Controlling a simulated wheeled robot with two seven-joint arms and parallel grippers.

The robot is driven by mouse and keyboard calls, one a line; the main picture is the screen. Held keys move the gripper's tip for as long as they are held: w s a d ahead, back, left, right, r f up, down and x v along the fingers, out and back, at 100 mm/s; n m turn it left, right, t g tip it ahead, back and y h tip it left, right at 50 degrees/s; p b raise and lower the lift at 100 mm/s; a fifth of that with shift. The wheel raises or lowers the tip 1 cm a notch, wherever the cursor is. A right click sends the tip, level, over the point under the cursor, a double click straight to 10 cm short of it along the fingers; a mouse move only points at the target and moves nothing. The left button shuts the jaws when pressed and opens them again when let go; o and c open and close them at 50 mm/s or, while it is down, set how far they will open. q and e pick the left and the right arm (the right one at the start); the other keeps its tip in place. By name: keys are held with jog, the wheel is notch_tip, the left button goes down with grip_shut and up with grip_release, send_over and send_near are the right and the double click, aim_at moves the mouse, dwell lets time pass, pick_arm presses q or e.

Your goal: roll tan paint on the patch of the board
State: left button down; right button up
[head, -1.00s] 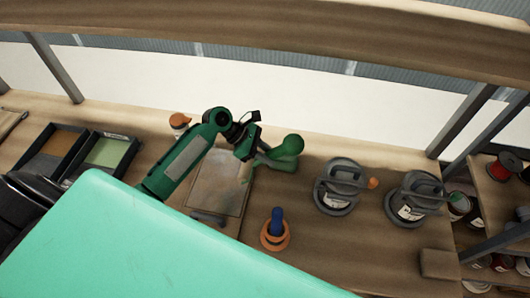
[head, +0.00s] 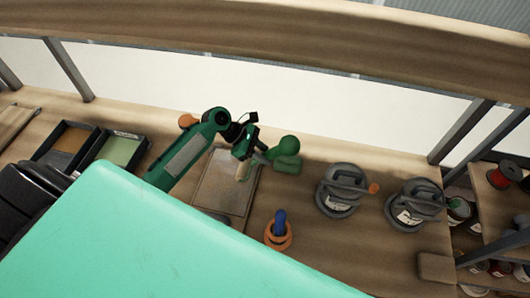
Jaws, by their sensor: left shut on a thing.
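The board (head: 218,193) lies flat on the bench, a greyish-brown panel. Its patch does not stand out clearly from here. My left gripper (head: 243,152) is over the upper right part of the board, shut on a tool that looks like a paint roller. A pale tan end (head: 243,172) of it shows just below the jaws, at the board; I cannot tell whether it touches. The tray with brownish-tan paint (head: 70,141) stands at the left, beside a tray with pale green paint (head: 119,150). My right gripper is not in view.
A green rounded tool (head: 287,152) stands close right of my gripper. An orange-ringed item with a blue handle (head: 279,230) and two grey handled round items (head: 338,190) (head: 412,203) stand further right. Shelves hold cans and spools (head: 503,174). An orange-topped item (head: 188,120) is behind my arm.

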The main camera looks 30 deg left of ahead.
pick_arm(q)
jog(key=shift+r, duration=0.1)
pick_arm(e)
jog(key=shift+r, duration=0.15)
pick_arm(q)
jog(key=shift+s, duration=0.1)
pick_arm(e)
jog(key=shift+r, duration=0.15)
